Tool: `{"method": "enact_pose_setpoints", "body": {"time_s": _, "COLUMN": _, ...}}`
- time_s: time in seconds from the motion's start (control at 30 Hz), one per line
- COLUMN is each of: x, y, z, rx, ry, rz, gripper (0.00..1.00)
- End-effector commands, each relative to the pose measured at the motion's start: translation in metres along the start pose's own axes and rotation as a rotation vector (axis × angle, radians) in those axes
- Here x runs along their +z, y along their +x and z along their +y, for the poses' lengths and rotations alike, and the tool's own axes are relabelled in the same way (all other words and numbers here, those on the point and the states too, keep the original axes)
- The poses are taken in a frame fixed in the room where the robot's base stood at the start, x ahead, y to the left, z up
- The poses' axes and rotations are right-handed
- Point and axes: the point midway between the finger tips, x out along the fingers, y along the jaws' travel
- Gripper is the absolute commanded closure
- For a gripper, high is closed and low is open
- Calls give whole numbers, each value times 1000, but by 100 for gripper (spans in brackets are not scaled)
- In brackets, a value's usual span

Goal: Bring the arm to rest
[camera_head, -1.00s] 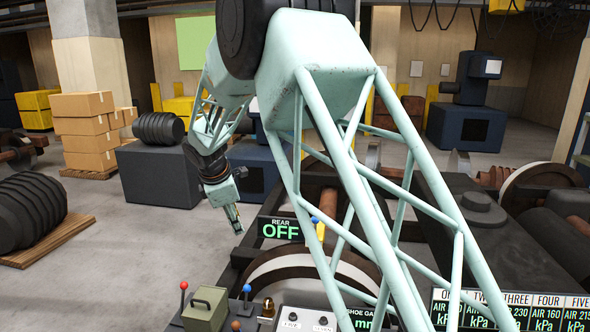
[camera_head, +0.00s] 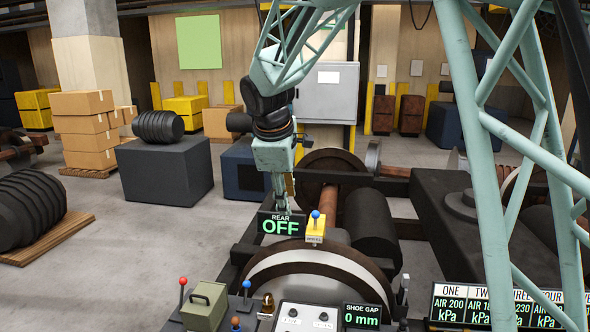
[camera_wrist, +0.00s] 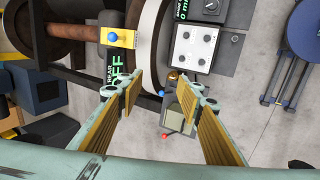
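My gripper (camera_wrist: 162,95) is open and empty in the wrist view, its two fingers with ribbed tan pads spread wide apart. In the head view my gripper (camera_head: 282,205) points down behind the black REAR OFF display (camera_head: 281,226), left of the yellow box with a blue knob (camera_head: 316,228). In the wrist view that yellow box (camera_wrist: 122,39) lies beyond the left finger. My arm hangs down from the top of the head view, and its lattice link crosses the right side.
A control panel (camera_head: 308,317), a green box (camera_head: 204,306), a red-knobbed lever (camera_head: 183,284) and a blue-knobbed lever (camera_head: 247,287) stand at the front. A wheelset (camera_head: 318,280) lies behind. Cartons (camera_head: 86,129) and a dark block (camera_head: 166,170) stand left.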

Motion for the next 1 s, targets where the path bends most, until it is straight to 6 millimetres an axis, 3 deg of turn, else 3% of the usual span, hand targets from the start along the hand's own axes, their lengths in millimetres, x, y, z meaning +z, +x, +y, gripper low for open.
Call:
{"method": "enact_pose_setpoints", "body": {"time_s": 0.47, "x": 86, "y": -54, "z": -43, "rx": -20, "ry": 246, "rz": -2, "gripper": 67}}
{"method": "enact_pose_setpoints", "body": {"time_s": 1.0, "x": 168, "y": -103, "z": -112, "rx": -43, "ry": 519, "rz": -2, "gripper": 67}}
